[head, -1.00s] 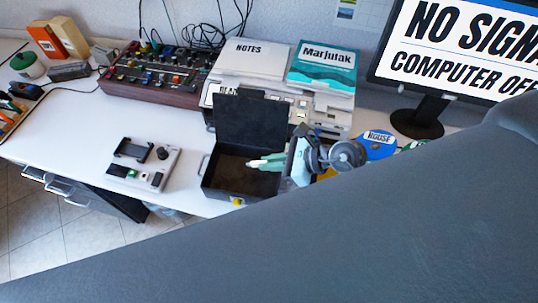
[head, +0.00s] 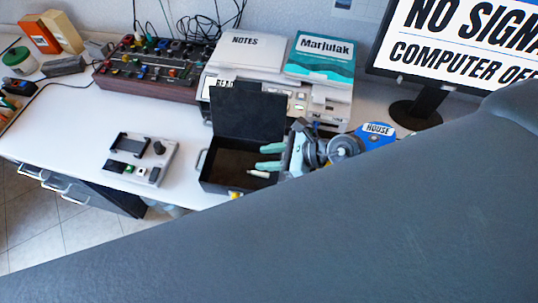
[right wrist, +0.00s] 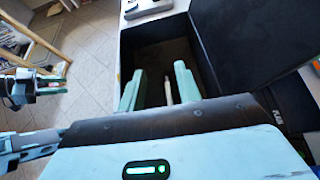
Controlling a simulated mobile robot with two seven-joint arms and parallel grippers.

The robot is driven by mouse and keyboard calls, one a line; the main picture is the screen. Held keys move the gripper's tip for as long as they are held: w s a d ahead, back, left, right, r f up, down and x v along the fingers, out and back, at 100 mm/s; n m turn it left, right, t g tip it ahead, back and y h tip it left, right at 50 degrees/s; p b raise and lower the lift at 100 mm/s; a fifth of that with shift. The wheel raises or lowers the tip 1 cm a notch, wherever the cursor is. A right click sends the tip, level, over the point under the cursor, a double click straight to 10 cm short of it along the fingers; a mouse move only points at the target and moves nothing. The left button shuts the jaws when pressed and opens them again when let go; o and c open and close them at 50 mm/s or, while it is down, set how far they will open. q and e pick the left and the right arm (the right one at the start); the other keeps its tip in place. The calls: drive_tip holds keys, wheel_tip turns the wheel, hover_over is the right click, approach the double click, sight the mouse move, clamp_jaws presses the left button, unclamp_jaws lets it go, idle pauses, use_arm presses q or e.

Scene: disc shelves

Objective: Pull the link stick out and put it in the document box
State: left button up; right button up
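The document box (head: 212,178) is black and stands open on the desk, lid up at the back. The link stick (head: 258,174), small and white, is inside the box, just below my right gripper's fingers. My right gripper (head: 268,157) reaches in from the right with its mint fingers apart. In the right wrist view the link stick (right wrist: 168,88) shows between the spread fingers (right wrist: 157,88), with gaps on both sides. I cannot tell whether it rests on the box floor. What looks like my left gripper (right wrist: 50,84) is at the left of that view, its opening unclear.
A grey-white device (head: 140,160) with a knob lies left of the box. A printer (head: 245,65) stands behind, with a mixing panel (head: 155,65) to its left. A monitor (head: 455,50) is at the back right. My arm hides the front right. Desk left of the device is clear.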

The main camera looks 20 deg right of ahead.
drive_tip(key=v, duration=0.6)
drive_tip(key=shift+s+d+b, duration=0.1)
drive_tip(key=shift+d+b, duration=0.1)
drive_tip(key=shift+b, duration=0.1)
use_arm(q)
drive_tip(key=shift+s+f, duration=0.35)
drive_tip(key=shift+f, duration=0.15)
use_arm(e)
drive_tip(key=shift+s+d+r, duration=0.35)
drive_tip(key=shift+d+r, duration=0.1)
drive_tip(key=shift+d, duration=0.05)
use_arm(q)
drive_tip(key=shift+d, duration=0.1)
